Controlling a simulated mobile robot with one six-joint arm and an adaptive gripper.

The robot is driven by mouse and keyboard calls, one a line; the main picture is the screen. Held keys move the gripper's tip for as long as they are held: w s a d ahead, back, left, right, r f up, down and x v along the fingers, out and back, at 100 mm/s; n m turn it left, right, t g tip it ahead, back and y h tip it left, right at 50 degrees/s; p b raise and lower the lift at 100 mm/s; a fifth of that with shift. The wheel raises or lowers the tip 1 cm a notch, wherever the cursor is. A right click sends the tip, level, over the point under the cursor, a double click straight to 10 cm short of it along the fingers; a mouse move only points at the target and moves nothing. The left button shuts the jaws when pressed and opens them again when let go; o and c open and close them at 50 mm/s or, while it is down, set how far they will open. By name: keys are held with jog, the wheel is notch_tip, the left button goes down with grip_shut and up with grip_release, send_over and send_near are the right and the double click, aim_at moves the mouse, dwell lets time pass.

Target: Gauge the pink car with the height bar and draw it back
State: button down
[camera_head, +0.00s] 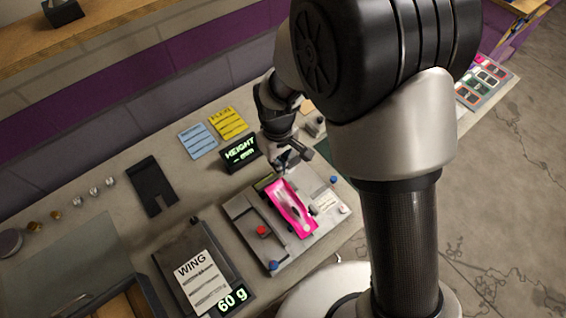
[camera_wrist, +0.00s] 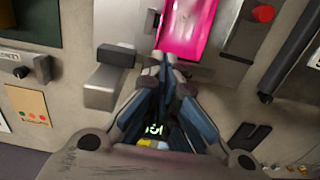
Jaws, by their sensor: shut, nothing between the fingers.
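The pink car (camera_head: 291,208) sits on a grey plate (camera_head: 244,213), its long side running from the back toward the front right. Its pink end (camera_wrist: 186,38) also shows at the top of the wrist view. My gripper (camera_head: 287,165) is just behind the car's far end. In the wrist view its fingertips (camera_wrist: 166,66) meet with nothing held, close to the pink end; I cannot tell whether they touch it. A grey stepped block (camera_wrist: 106,88) stands left of the fingers; I cannot tell whether it is the height bar. A display (camera_head: 240,152) reads HEIGHT with dashes.
A red button (camera_head: 262,230) is on the plate, left of the car. A scale showing 60 g (camera_head: 233,298) and a WING card (camera_head: 202,282) lie front left.

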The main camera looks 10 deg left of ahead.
jog(key=shift+f+b, duration=0.65)
jog(key=shift+f, duration=0.35)
jog(key=shift+r, duration=0.15)
dwell(0.9)
jog(key=shift+r+p, duration=3)
jog(key=shift+r, duration=0.95)
jog(key=s+d+r+m+t+b, duration=0.25)
jog(key=d+r+m+b, duration=0.25)
jog(key=d+r, duration=0.75)
jog(key=s+d+r+m+t+b, duration=0.2)
jog(key=s+d+m, duration=0.3)
jog(key=s+d, duration=0.6)
jog(key=shift+s+d+b, duration=0.15)
jog(key=shift+s+b, duration=0.5)
jog(key=shift+b, duration=0.25)
